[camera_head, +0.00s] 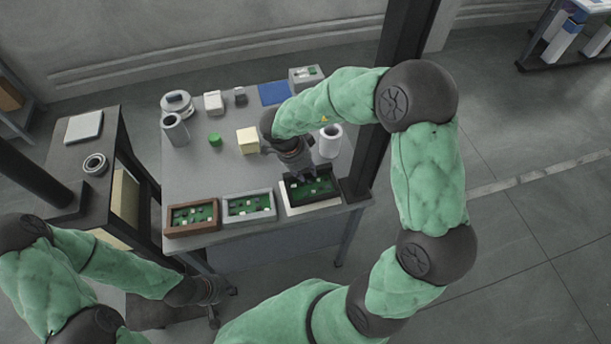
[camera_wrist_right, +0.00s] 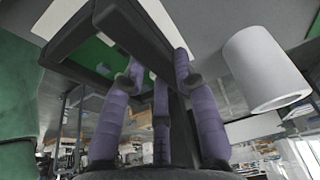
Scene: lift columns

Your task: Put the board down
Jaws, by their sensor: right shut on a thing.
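The board (camera_head: 311,189), green with pale parts in a black frame, is at the front right of the grey table in the head view. My right gripper (camera_head: 302,173) is shut on the frame's back edge. In the right wrist view, its purple fingers (camera_wrist_right: 160,82) pinch the black frame (camera_wrist_right: 150,38). The board is over a white pad or tray (camera_head: 318,209), whose front edge shows below it. I cannot tell whether the board touches it. My left gripper (camera_head: 212,291) is low at the left, away from the table; its fingers are unclear.
A brown-framed board (camera_head: 175,231) and a grey-framed board (camera_head: 229,214) lie to the left along the front edge. A white cylinder (camera_head: 330,141) stands close behind the held board. A cream block (camera_head: 247,140) and green cylinder (camera_head: 215,140) are farther left.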

